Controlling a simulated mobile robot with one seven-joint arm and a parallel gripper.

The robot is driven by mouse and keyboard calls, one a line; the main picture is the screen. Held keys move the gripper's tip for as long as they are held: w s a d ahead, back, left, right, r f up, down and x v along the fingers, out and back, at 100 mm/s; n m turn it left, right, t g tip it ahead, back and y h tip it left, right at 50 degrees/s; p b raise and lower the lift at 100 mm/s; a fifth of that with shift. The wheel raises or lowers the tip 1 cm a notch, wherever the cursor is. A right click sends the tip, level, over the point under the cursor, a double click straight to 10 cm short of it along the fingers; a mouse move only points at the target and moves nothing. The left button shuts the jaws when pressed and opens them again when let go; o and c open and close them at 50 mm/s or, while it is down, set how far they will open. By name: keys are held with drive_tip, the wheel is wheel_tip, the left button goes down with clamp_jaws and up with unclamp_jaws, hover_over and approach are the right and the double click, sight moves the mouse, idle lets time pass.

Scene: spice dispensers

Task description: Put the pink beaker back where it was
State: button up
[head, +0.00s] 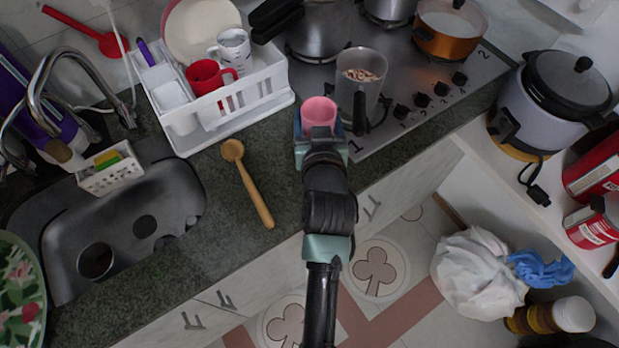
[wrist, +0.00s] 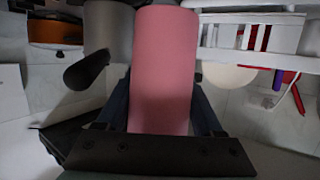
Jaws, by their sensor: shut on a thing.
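The pink beaker (head: 319,112) is in my gripper (head: 318,130), over the counter strip between the dish rack and the stove. In the wrist view the pink beaker (wrist: 165,70) stands between the two fingers, which are shut on its sides. In the head view only its upper part shows; its base is hidden by my gripper, so I cannot tell whether it touches the counter. A grey pitcher (head: 360,85) with a dark handle and pieces inside is just behind and to the right of the beaker.
A white dish rack (head: 265,100) with cups and plates is to the left. A wooden spoon (head: 250,182) lies on the counter (head: 225,235). The stove (head: 420,75) holds pots, including an orange one (head: 448,30). The sink (head: 125,220) is at left. Counter in front of the rack is mostly clear.

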drive_tip(key=shift+w+f+b, duration=0.15)
drive_tip(key=shift+f+b, duration=0.25)
drive_tip(key=shift+f, duration=4.5)
drive_tip(key=shift+f, duration=0.2)
drive_tip(key=o, duration=1.4)
drive_tip(key=shift+r, duration=0.1)
